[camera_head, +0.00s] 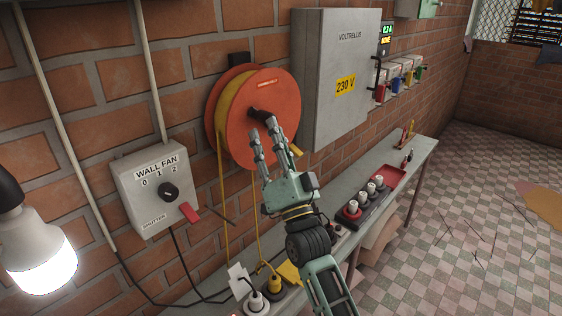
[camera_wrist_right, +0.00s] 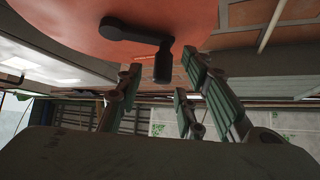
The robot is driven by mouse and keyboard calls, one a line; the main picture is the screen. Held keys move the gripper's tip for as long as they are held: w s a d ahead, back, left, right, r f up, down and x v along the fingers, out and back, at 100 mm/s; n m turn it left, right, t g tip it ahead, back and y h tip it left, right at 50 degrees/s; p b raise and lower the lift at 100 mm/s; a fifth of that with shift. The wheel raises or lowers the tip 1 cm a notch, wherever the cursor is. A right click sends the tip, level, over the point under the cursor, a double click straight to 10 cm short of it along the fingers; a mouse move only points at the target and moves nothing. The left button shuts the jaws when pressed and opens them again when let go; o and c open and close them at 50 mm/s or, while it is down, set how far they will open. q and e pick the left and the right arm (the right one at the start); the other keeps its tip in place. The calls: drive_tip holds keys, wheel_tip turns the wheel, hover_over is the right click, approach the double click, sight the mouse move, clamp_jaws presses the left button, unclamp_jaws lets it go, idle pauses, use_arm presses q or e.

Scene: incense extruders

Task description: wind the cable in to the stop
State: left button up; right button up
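An orange cable reel (camera_head: 280,145) hangs on the brick wall, with yellow cable wound on it. Two lengths of yellow cable (camera_head: 226,200) hang from it towards the bench. A black crank (camera_head: 259,114) is on the reel's front; it also shows in the right wrist view (camera_wrist_right: 132,33), its grip pointing out. My right gripper (camera_head: 264,132) is in front of the reel, its fingers pointing up towards the crank. In the right wrist view the gripper (camera_wrist_right: 160,78) is open, with the crank grip beyond and between its spread fingers; contact cannot be told. My left gripper is out of view.
A grey 230 V cabinet (camera_head: 338,75) is right of the reel. A wall fan switch box (camera_head: 155,185) is to the left, with a lit bulb (camera_head: 38,255) nearby. The narrow bench (camera_head: 395,160) below holds plugs and a red tray (camera_head: 385,185).

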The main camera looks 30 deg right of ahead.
drive_tip(key=v, duration=0.8)
drive_tip(key=shift+s, duration=0.25)
drive_tip(key=shift+f, duration=0.1)
drive_tip(key=shift+c, duration=0.3)
drive_tip(key=w+r+n+y+b, duration=0.2)
drive_tip(key=w, duration=0.1)
drive_tip(key=w+r+n+y+b, duration=0.3)
drive_tip(key=w+d+r+n+y+b, duration=0.1)
drive_tip(key=w+r+n+y+b, duration=0.1)
drive_tip(key=w+n+y+b, duration=0.1)
drive_tip(key=shift+w+r, duration=0.15)
drive_tip(key=shift+r, duration=0.2)
clamp_jaws()
